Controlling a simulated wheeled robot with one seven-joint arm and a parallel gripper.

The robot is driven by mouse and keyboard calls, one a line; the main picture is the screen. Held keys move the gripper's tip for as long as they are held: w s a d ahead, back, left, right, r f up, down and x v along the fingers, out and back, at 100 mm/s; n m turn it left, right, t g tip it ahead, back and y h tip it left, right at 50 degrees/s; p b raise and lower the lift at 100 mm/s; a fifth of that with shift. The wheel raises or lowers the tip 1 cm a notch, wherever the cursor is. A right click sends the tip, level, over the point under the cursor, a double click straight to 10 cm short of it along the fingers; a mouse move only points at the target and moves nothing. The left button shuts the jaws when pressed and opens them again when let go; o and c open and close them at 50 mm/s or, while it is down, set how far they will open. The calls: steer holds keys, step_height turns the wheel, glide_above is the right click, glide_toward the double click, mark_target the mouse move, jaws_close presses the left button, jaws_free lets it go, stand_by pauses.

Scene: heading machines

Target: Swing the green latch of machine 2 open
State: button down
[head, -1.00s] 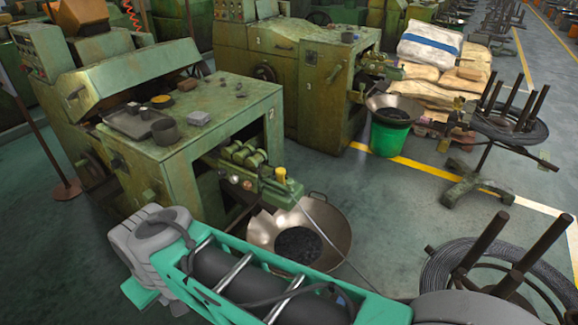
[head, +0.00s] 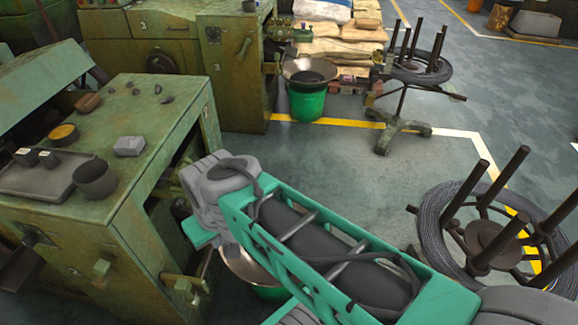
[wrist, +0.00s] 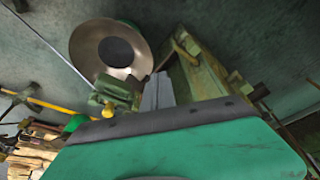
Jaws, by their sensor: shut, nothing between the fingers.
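Machine 2 (head: 130,205) is the worn green cabinet at the left in the head view. I cannot tell for sure which is the latch. My gripper shows in the wrist view (wrist: 158,92) as two grey fingers, shut and empty, pointing towards green machine parts. A fitting with a yellow knob (wrist: 108,110) is beside them. Whether the fingers touch anything is unclear. In the head view my arm hides the fingertips and part of the machine's right side.
A metal pan (head: 245,268) is partly behind my arm, and shows in the wrist view (wrist: 85,45). A tray (head: 40,180) and cup (head: 95,178) stand on the machine top. A wire coil stand (head: 435,225) is at the right. Open floor (head: 330,165) lies beyond my arm.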

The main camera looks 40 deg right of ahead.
steer(key=shift+w+d, duration=0.25)
steer(key=shift+w, duration=0.15)
steer(key=w+d+m, duration=0.1)
steer(key=w+d, duration=0.3)
steer(key=d, duration=0.4)
steer(key=w+d+m+h+b, duration=0.1)
steer(key=w+d+m, duration=0.1)
steer(key=w+d, duration=0.3)
steer(key=w+d+m+b, duration=0.1)
steer(key=w+d, duration=0.4)
steer(key=d, duration=0.6)
steer(key=shift+w+f+m+t, duration=0.25)
steer(key=shift+m+t, duration=0.05)
